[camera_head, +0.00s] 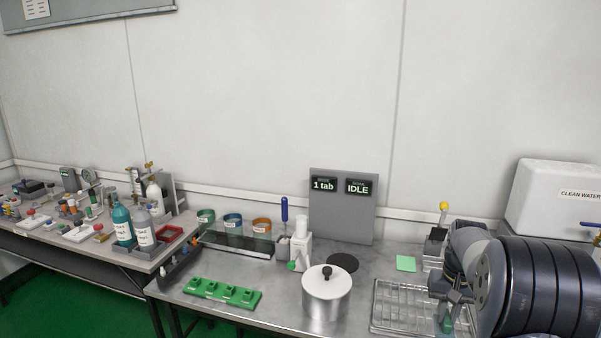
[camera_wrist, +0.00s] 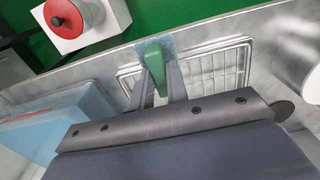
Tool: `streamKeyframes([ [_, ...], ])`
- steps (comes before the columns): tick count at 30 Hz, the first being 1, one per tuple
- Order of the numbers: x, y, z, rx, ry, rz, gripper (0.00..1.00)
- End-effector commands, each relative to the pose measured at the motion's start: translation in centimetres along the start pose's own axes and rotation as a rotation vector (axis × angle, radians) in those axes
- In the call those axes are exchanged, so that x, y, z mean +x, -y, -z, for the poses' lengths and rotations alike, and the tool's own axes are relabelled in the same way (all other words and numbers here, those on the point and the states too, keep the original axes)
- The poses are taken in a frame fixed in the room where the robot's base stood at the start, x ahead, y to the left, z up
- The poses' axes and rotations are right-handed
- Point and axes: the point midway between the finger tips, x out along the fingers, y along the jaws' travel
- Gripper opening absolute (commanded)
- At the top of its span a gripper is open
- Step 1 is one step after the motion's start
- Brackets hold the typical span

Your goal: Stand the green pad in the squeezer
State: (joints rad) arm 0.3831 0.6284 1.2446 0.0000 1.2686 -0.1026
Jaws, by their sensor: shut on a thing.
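My gripper (camera_head: 449,308) is at the right of the bench, low over the wire-ribbed tray. It is shut on the green pad (camera_head: 447,324), which points downward between the fingers. In the wrist view the green pad (camera_wrist: 156,58) sits between the two grey fingers, in front of the tray. I cannot tell whether its lower end touches the tray. No squeezer can be made out for certain. A small grey stand with a yellow knob (camera_head: 443,206) is partly hidden behind my arm.
The ribbed tray (camera_head: 384,325) lies under my gripper. A light green square (camera_head: 406,263) lies behind it. A lidded steel pot (camera_head: 327,302), a white device (camera_head: 301,246) and a green rack (camera_head: 222,292) stand to the left. A white water tank (camera_head: 548,192) is at the back right.

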Motion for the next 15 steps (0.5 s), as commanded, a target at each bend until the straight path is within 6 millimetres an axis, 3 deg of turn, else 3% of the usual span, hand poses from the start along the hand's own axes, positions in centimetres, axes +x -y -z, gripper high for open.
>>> streamKeyframes([
  [8,2.5,4.5,-1.0,-0.067,0.004,0.000,0.00],
  [15,5.4,9.4,-3.3,-0.143,0.006,0.000,0.00],
])
